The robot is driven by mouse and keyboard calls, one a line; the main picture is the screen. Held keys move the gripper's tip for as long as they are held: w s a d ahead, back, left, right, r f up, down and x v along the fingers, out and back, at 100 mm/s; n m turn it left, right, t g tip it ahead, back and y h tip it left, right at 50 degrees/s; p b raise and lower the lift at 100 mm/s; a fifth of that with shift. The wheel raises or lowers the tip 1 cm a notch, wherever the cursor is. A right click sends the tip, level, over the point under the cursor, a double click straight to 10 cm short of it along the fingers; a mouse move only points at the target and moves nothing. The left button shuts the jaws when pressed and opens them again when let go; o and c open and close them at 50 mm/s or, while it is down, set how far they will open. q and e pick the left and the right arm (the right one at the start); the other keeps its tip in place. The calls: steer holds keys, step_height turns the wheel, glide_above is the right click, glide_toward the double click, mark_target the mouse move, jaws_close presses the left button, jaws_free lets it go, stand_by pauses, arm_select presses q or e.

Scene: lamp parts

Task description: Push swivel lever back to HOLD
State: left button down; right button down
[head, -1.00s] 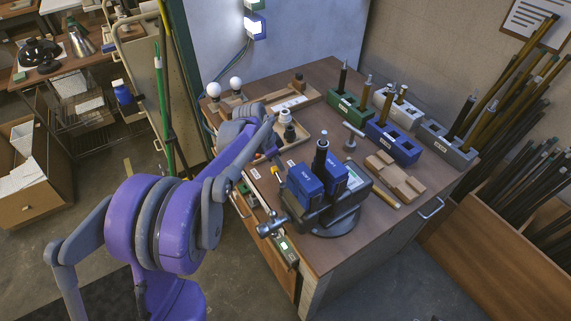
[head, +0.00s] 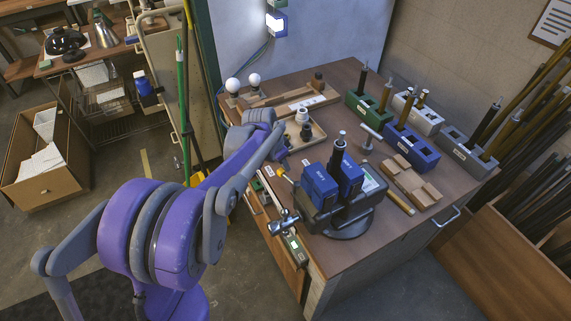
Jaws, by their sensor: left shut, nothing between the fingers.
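A dark bench vise with blue jaw covers (head: 320,186) stands at the front of the workbench (head: 350,262), with a black post carrying a metal tip (head: 339,150) upright between its jaws. A small lever with a yellow end (head: 281,171) sticks out at the vise's left side; I take it for the swivel lever. Its marking is too small to read. My left gripper (head: 281,154) is shut and empty, just behind the yellow end. The wrist partly hides it, and I cannot tell whether it touches the lever. My right gripper is out of view.
A wooden tray with lamp sockets (head: 303,128) lies close behind my left gripper. Green, blue and grey blocks (head: 411,146) holding posts line the back right. The vise's metal handle (head: 284,226) juts over the front edge. Wooden pieces (head: 412,183) lie right of the vise.

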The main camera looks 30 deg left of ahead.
arm_select(q)
steer(key=shift+s, duration=0.1)
steer(key=v, duration=1)
steer(key=shift+r+p, duration=0.35)
steer(key=shift+p, duration=0.1)
steer(key=shift+s+a, duration=0.1)
